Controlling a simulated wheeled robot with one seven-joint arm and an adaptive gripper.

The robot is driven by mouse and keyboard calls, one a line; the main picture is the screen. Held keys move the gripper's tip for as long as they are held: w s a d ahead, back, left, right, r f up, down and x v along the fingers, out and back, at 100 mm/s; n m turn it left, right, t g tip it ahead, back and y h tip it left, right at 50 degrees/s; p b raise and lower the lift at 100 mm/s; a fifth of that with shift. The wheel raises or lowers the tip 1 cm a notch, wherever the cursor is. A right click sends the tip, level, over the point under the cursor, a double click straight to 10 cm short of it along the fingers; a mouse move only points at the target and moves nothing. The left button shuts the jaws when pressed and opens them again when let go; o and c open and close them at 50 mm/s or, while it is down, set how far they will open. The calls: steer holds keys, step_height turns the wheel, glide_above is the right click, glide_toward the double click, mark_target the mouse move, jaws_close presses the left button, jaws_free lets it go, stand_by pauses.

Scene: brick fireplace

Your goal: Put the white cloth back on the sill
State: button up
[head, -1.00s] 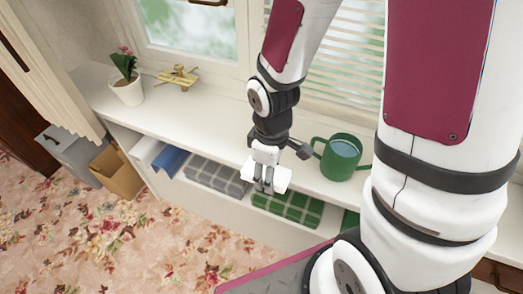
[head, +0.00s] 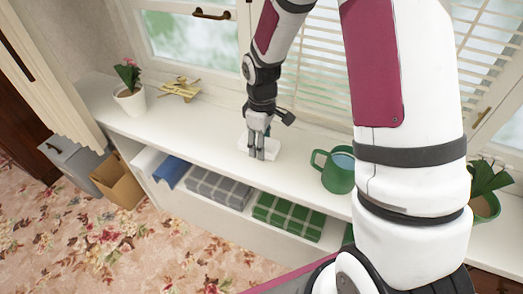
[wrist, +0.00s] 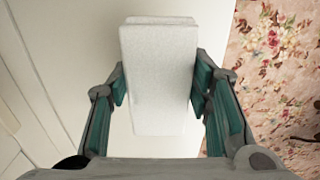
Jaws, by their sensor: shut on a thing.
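The white cloth (head: 244,145) is a small folded rectangular block. My gripper (head: 257,153) is over the white sill (head: 205,131) and is shut on the cloth. In the wrist view the cloth (wrist: 160,75) sits between the two fingers, with a finger pad against each side. The sill's pale surface shows behind it. I cannot tell whether the cloth touches the sill or hangs just above it. My fingers hide part of it in the head view.
A green watering can (head: 338,172) stands on the sill right of my gripper. A brass ornament (head: 180,89) and a potted flower (head: 130,97) stand to the left. Folded cloths, grey (head: 218,187) and green (head: 287,216), lie on the shelf below. The sill between ornament and gripper is clear.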

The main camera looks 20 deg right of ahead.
steer(key=shift+w+f, duration=0.1)
steer(key=shift+f, duration=1.65)
steer(key=shift+f, duration=0.1)
steer(key=o, duration=1.1)
steer(key=shift+f, duration=0.1)
step_height(320, 180, up, 12)
steer(key=shift+r+p, duration=0.15)
steer(key=shift+p, duration=0.15)
steer(key=s+r+m+t, duration=0.3)
steer(key=s+r+m, duration=0.3)
steer(key=s+r, duration=1.15)
steer(key=s+m, duration=0.3)
steer(key=s, duration=0.5)
steer(key=shift+s+t, duration=0.3)
steer(key=shift+s, duration=0.1)
